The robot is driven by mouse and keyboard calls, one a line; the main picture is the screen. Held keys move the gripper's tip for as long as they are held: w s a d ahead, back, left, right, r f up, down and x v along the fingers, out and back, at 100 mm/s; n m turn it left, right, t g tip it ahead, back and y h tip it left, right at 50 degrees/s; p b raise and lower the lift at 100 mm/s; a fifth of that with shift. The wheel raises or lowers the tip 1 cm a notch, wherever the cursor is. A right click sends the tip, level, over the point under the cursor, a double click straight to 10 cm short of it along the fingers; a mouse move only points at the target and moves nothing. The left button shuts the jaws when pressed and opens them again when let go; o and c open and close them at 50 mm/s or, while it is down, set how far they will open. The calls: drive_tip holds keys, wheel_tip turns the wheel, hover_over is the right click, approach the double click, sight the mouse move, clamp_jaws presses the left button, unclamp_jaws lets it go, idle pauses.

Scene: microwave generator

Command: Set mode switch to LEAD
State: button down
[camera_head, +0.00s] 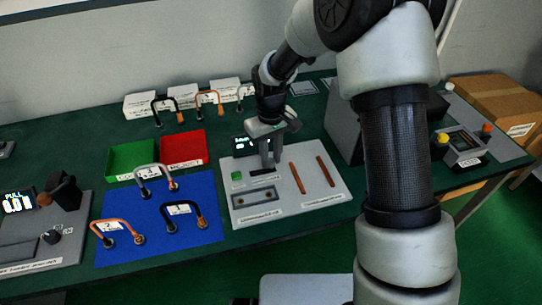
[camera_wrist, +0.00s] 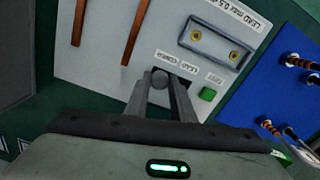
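The mode switch is a black slot (camera_wrist: 176,67) with a small grey knob (camera_wrist: 159,77) at one end, on a light grey panel (camera_head: 318,193). A label reading LEAD is printed beside the slot in the wrist view. In the head view the slot (camera_head: 262,171) is just below my fingertips. My gripper (camera_head: 271,163) points down over the panel, its two fingers a small gap apart. In the wrist view the knob shows in the gap between the fingertips (camera_wrist: 159,82). Whether the fingers touch it is unclear.
The panel also bears a green button (camera_head: 237,176), a small display (camera_head: 245,145), two brown rods (camera_head: 326,171) and a framed terminal block (camera_head: 253,196). A blue mat (camera_head: 160,247) with cable loops lies to the left. A dark box (camera_head: 343,128) stands to the right.

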sight(254, 173)
drive_tip(key=shift+s+a, duration=0.25)
drive_tip(key=shift+a, duration=0.55)
drive_tip(key=shift+s+a, duration=0.2)
drive_tip(key=shift+a, duration=0.65)
drive_tip(key=shift+s+a, duration=0.25)
drive_tip(key=shift+a, duration=0.55)
drive_tip(key=c, duration=1.5)
unclamp_jaws()
drive_tip(key=shift+a, duration=0.1)
drive_tip(key=shift+r, duration=0.2)
wheel_tip(254, 173, up, 17)
drive_tip(key=shift+p, duration=0.35)
